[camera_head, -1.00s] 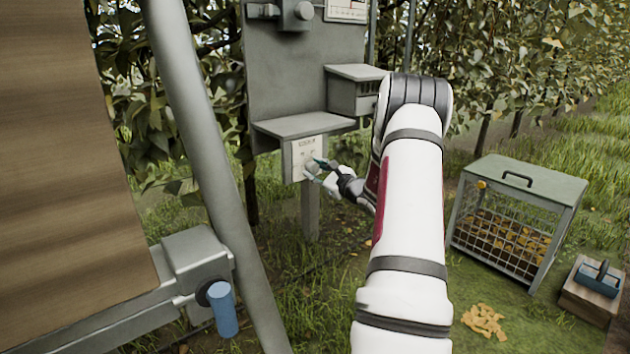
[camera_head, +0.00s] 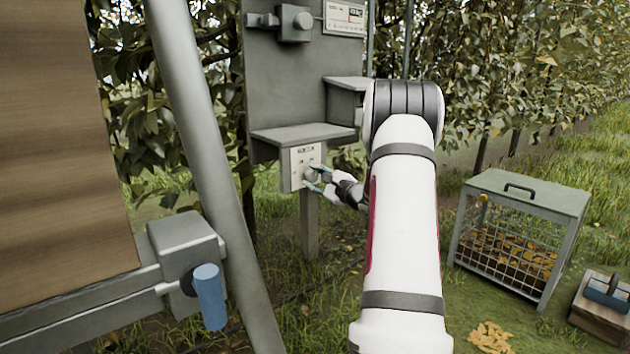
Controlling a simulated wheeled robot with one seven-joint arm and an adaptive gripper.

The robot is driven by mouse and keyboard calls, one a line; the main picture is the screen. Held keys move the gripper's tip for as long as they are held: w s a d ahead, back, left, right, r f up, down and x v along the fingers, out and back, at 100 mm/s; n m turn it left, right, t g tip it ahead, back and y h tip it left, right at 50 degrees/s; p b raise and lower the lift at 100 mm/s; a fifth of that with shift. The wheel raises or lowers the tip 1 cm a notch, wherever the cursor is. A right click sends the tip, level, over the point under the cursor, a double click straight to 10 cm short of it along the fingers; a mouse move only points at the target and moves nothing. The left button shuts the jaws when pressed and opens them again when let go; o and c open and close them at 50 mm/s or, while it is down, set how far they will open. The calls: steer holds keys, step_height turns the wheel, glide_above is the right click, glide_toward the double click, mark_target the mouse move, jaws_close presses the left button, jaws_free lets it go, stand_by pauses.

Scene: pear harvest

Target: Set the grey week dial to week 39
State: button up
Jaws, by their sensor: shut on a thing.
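The grey week dial (camera_head: 311,175) sits on a pale panel (camera_head: 300,155) under a small grey shelf, on a post-mounted board. My gripper (camera_head: 314,180) reaches in from the right and is shut on the dial, its fingers around the dial's edge. The panel carries dark lettering at its top and small marks around the dial. They are too small to read, so I cannot tell which week the dial points to. My fingers hide part of the dial.
Above are a grey shelf (camera_head: 300,133), a knob box (camera_head: 295,24) and a chart (camera_head: 345,17). A sloping grey pole (camera_head: 195,140) and a blue-handled crank (camera_head: 209,297) stand left. A mesh crate (camera_head: 520,235) and a tool carrier (camera_head: 603,305) stand right on grass.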

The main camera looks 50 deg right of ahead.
steer(key=o, duration=1.2)
steer(key=shift+c, duration=0.2)
steer(key=shift+s, duration=0.1)
steer(key=v, duration=1.1)
steer(key=shift+s, duration=0.4)
